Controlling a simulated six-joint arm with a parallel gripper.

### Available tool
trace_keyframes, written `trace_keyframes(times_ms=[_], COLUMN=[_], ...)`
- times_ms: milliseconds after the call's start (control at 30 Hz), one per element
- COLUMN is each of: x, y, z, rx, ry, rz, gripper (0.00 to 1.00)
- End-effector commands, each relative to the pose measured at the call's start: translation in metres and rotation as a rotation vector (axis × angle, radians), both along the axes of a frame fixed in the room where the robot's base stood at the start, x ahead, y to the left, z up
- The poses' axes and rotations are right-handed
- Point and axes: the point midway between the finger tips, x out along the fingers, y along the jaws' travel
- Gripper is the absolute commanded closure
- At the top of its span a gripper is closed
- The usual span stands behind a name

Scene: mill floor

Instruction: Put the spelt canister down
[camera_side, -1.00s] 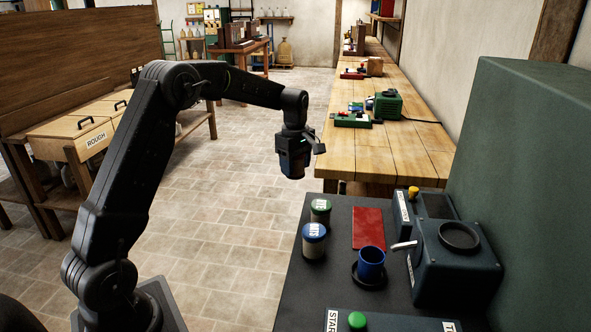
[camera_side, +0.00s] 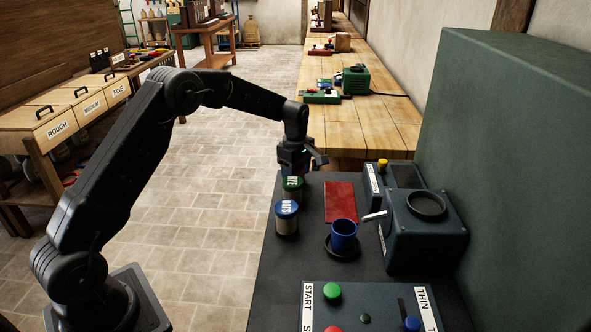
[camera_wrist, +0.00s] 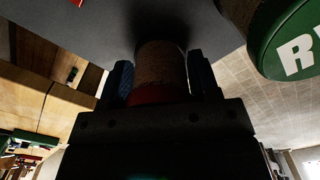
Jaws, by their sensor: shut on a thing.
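My gripper (camera_side: 292,166) points down over the far left corner of the dark bench top (camera_side: 262,270). In the wrist view my gripper (camera_wrist: 159,64) is shut on a canister (camera_wrist: 160,73) with a red lid and brown contents. I take it for the spelt canister, as no label on it shows. Its far end meets or nearly meets the grey surface; I cannot tell if it touches. In the side view it is hidden behind the green-lidded canister (camera_side: 292,184). That canister's green lid (camera_wrist: 290,42), lettered "R", is close at the right in the wrist view.
A blue-lidded canister (camera_side: 286,220) stands in front of the green-lidded one. A red mat (camera_side: 341,201) lies to the right, with a blue cup (camera_side: 344,234) on a dark saucer. A mill machine (camera_side: 425,235) and button panel (camera_side: 370,305) fill the right and front.

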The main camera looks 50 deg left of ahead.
Motion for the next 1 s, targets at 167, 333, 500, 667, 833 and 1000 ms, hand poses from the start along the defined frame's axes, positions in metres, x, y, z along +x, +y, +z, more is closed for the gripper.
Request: trace_keyframes(times_ms=[167,333,500,667,833,1000], x=[0.0,0.0,0.0,0.0,0.001,0.004], y=[0.0,0.0,0.0,0.0,0.0,-0.001], z=[-0.003,-0.004,-0.004,-0.004,0.006,0.036], rx=[0.0,0.0,0.0,0.0,0.001,0.003], ry=[0.0,0.0,0.0,0.0,-0.003,-0.005], rz=[0.0,0.0,0.0,0.0,0.0,0.0], gripper=[0.79,0.31,0.19,0.19,0.19,0.19])
